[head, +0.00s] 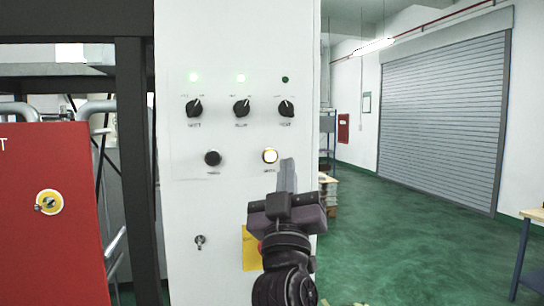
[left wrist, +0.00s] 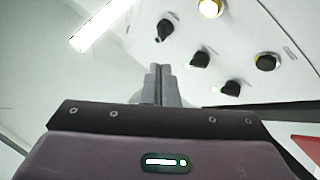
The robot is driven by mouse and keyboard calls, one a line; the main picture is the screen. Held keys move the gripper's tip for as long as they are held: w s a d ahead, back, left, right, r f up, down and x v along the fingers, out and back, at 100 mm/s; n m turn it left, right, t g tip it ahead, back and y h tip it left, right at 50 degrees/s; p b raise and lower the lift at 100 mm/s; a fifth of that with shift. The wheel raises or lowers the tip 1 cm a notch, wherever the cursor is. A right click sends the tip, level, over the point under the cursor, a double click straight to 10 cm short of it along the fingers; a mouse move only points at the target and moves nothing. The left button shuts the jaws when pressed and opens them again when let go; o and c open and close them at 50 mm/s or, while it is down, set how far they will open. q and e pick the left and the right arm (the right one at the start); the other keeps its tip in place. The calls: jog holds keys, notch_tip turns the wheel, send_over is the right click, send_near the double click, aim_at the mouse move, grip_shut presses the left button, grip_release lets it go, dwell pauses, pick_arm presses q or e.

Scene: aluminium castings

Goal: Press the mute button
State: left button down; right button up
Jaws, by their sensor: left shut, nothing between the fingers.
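The white control panel (head: 236,210) carries a lit button (head: 270,155) with a yellowish-white cap and a dark button (head: 212,158) to its left. The small labels under them are too blurred to read surely. My left gripper (head: 288,166) is shut and empty, its fingertips just right of the lit button in the head view; whether they touch the panel cannot be told. In the left wrist view the shut fingers (left wrist: 161,72) stand below the lit button (left wrist: 210,8) and the dark button (left wrist: 267,62). My right gripper is not in view.
Three black rotary knobs (head: 241,108) sit above the buttons, with small lamps over them, two lit green. A key switch (head: 200,241) and a yellow plate (head: 251,249) are lower down. A red cabinet (head: 60,240) stands left. Green floor (head: 400,230) is open to the right.

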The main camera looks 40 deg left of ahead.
aim_at(270, 156)
pick_arm(q)
jog(key=shift+w, duration=0.1)
jog(key=shift+w+a, duration=1.4)
jog(key=shift+a, duration=0.3)
jog(key=shift+w+a, duration=1.4)
jog(key=shift+a, duration=0.25)
jog(key=shift+w+a, duration=0.25)
jog(key=shift+a, duration=0.1)
jog(key=shift+w+a, duration=0.3)
dwell(0.5)
dwell(0.3)
jog(key=shift+s+d, duration=0.55)
jog(key=shift+d, duration=0.1)
jog(key=shift+f, duration=0.1)
